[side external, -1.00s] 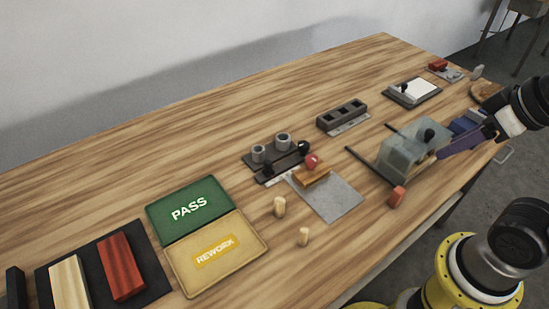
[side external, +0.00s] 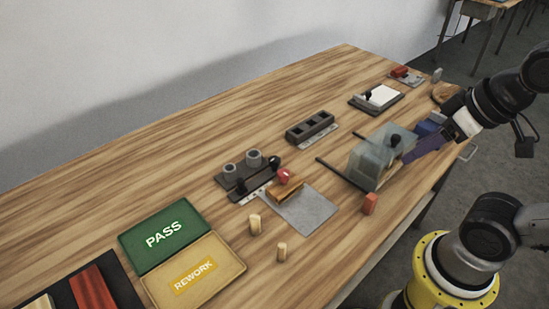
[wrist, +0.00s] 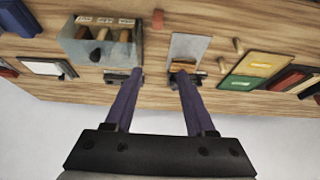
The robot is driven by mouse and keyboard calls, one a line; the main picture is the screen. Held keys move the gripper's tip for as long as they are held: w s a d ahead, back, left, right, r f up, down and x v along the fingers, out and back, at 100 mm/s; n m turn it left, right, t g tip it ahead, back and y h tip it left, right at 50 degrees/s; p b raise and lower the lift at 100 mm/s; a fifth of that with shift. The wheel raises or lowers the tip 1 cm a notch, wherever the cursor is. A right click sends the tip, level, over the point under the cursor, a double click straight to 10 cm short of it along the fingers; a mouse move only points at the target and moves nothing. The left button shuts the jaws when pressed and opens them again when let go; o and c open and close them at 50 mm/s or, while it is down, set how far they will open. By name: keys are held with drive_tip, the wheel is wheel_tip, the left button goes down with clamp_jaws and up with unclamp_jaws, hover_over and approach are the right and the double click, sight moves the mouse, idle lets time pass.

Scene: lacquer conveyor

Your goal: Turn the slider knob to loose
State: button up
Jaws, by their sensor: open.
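The slider fixture is a dark base (side external: 246,177) with a small pale label strip, near the middle of the table in the side view. Black knobs stand on it, one at its right end (side external: 275,163) and one at its front left (side external: 241,186). I cannot tell which is the slider knob, and the label is too small to read. A red ball (side external: 283,174) is beside the base. My gripper (wrist: 159,73) is open and empty, with purple fingers apart in the wrist view.
The translucent box (side external: 365,160) stands between my arm and the fixture; an orange block (side external: 370,204) is in front of it. A grey plate (side external: 312,214) bears a wooden block (side external: 286,192). The table's back left is clear.

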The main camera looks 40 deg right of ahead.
drive_tip(key=shift+o, duration=0.7)
drive_tip(key=w+r+m, duration=0.3)
drive_tip(key=w+r, duration=0.2)
drive_tip(key=r, duration=0.1)
drive_tip(key=m+g, duration=0.1)
drive_tip(key=g, duration=0.5)
hover_over(274, 159)
wheel_tip(274, 159, down, 12)
wheel_tip(274, 159, down, 13)
drive_tip(key=shift+d+r, duration=0.1)
drive_tip(key=shift+r, duration=0.1)
drive_tip(key=shift+m, duration=0.3)
clamp_jaws()
